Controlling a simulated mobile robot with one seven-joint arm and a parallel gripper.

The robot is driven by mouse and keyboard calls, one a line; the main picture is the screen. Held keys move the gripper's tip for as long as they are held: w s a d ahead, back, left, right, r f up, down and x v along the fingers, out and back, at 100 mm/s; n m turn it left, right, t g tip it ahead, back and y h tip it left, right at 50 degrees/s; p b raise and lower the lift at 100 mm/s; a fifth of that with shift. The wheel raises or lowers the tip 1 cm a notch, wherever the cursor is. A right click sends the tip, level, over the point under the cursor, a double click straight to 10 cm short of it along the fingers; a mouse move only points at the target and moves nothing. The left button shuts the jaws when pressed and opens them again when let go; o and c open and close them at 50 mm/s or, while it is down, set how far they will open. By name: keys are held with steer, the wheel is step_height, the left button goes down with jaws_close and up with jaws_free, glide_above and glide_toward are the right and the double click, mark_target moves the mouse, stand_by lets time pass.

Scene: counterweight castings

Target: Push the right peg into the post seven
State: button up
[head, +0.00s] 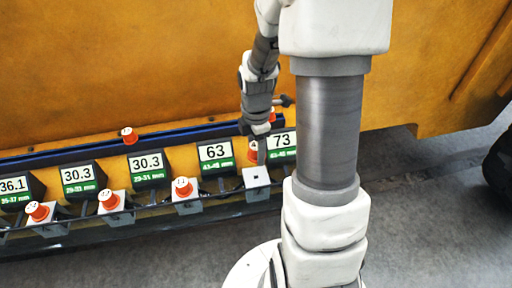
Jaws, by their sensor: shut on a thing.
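My gripper (260,148) points down in front of the row, between the 63 and 73 displays. It is shut on an orange peg (252,152), partly hidden by a finger. Just below it is a white block (256,178) with a small dark hole in its top and no peg in it. The held peg appears above and apart from this block. Other white blocks to the left carry orange pegs (183,187), (109,200) and (39,212). I cannot read which block is post seven.
Label displays (215,152) stand behind the blocks along a dark rail (160,209). Loose-looking orange pegs (129,134) sit on the blue ledge (190,135) behind; another is partly hidden by my arm. A large orange casting (130,60) rises behind. Grey floor lies in front.

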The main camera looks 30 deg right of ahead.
stand_by(0.3)
steer(key=b, duration=0.4)
glide_above(256, 171)
steer(key=s+a, duration=0.1)
steer(key=s, duration=0.1)
steer(key=shift+f, duration=2.95)
steer(key=shift+f+b, duration=1.75)
steer(key=shift+f, duration=0.55)
steer(key=o, duration=1.5)
steer(key=shift+c, duration=0.2)
steer(key=shift+r, duration=0.15)
step_height(256, 171, up, 17)
steer(key=shift+r+p, duration=0.15)
steer(key=shift+p, duration=0.45)
